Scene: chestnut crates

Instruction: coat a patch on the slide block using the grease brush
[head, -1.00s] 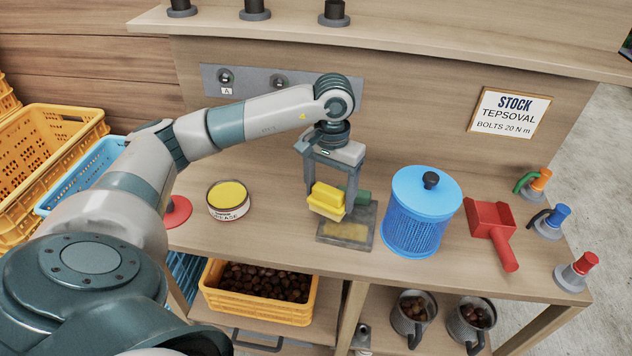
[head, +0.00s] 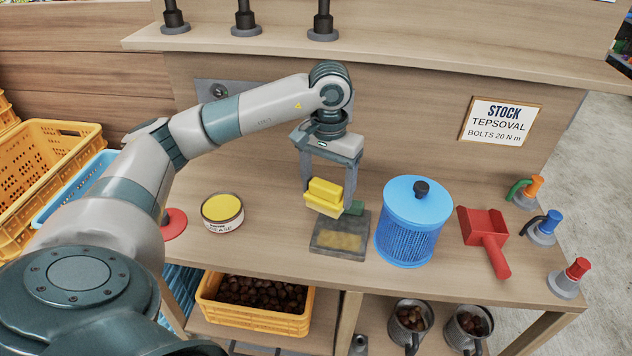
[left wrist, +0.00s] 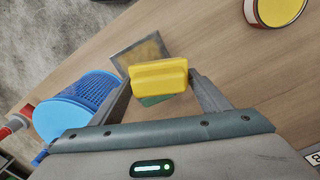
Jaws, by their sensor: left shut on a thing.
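My left gripper (head: 328,196) is shut on the yellow grease brush (head: 325,193), whose body sits between the two fingers. The brush is over the back edge of the slide block, seemingly a little above it; its bristles are hidden. The slide block (head: 322,247) is a dark grey slab on the bench with a dull yellow patch (head: 340,240) on its top. In the left wrist view the brush (left wrist: 158,75) hides part of the block (left wrist: 125,54). My right gripper is not in view.
An open grease tin (head: 223,212) with yellow contents stands left of the block. A blue lidded basket (head: 408,235) stands close on the right, with a red scoop (head: 484,232) beyond it. Several coloured-handled fittings line the right edge. Bare bench lies between tin and block.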

